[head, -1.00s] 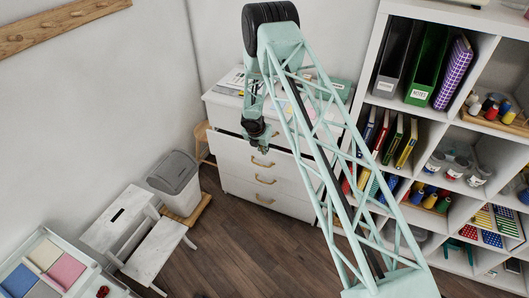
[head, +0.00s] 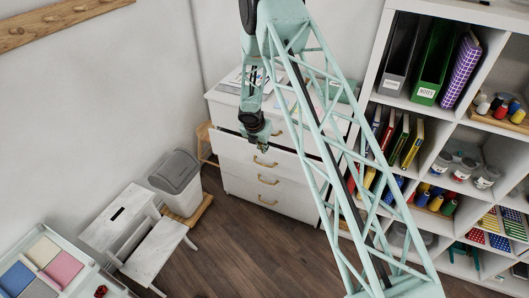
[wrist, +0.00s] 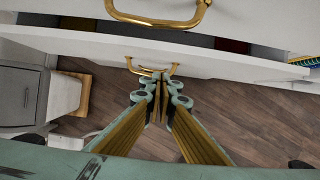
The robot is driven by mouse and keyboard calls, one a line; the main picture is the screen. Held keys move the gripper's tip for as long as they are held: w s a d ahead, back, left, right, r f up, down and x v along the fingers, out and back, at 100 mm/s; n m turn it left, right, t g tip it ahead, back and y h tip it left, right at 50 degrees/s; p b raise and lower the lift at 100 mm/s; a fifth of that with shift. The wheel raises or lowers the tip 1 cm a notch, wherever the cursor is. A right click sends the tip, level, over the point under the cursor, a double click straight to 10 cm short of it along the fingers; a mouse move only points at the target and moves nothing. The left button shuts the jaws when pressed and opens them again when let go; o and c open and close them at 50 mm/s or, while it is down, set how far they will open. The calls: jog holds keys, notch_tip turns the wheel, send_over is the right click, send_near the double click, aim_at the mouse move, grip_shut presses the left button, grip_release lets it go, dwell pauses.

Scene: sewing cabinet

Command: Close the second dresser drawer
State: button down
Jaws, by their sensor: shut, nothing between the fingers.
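The white dresser (head: 308,210) stands against the back wall with brass handles on its drawers. Its second drawer (head: 287,163) is pulled out partway, its front standing forward of the drawers around it. In the wrist view, a dark gap with a few contents shows behind that drawer front (wrist: 85,43), below the top drawer's handle (wrist: 160,17). My gripper (wrist: 158,78) is shut and empty, its fingertips close to the second drawer's brass handle (wrist: 137,68). Whether they touch it I cannot tell. In the head view my gripper (head: 263,146) is in front of the drawer front.
A grey-lidded bin (head: 175,172) and a white step stool (head: 155,250) stand left of the dresser. A tall white shelf unit (head: 375,55) with binders and jars stands close on the right. The wooden floor (head: 225,245) before the dresser is clear.

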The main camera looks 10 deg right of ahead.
jog(key=shift+v, duration=2.7)
